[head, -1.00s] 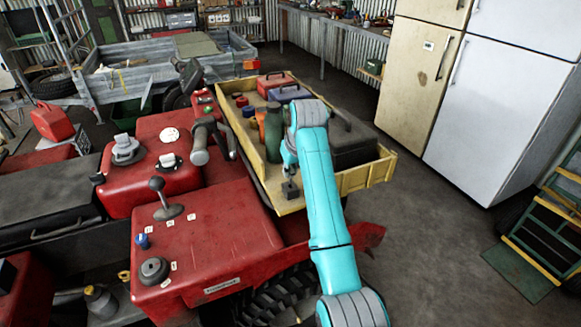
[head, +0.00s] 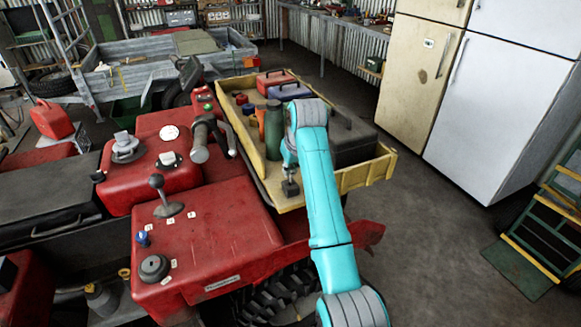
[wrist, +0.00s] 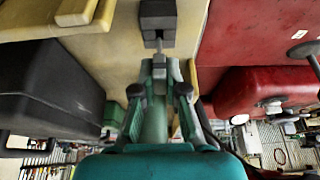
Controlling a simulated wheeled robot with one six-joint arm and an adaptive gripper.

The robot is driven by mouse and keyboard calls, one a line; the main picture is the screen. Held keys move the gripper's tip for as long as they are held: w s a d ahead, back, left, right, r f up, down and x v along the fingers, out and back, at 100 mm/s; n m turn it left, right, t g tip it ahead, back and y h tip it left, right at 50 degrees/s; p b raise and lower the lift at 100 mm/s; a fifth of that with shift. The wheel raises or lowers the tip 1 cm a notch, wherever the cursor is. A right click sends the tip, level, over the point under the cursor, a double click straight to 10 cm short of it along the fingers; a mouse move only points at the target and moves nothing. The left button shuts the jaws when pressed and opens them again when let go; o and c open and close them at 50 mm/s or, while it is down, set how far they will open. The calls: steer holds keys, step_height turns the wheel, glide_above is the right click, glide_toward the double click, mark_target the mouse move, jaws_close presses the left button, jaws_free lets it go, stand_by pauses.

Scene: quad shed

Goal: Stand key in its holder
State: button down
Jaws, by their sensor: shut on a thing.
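The key (wrist: 159,47) shows in the wrist view as a short, thin grey piece between my fingertips and a dark block. My gripper (wrist: 159,76) is shut on its near end. The dark block (wrist: 158,16), seemingly the holder, lies straight beyond the fingertips. The key's far end meets or overlaps the block, and I cannot tell how deep it sits. In the head view the block (head: 290,188) rests on the near end of the yellow tray, with my gripper (head: 289,166) right above it. The key is too small to make out clearly there.
The yellow tray (head: 368,177) holds a green bottle (head: 273,135), a black case (head: 352,140), and red and blue boxes farther back. The red quad body (head: 215,240), with levers and knobs, is left of the tray. Open floor lies to the right.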

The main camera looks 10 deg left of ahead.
steer(key=shift+f, duration=1.5)
steer(key=c, duration=1.1)
jaws_free()
steer(key=shift+c, duration=0.2)
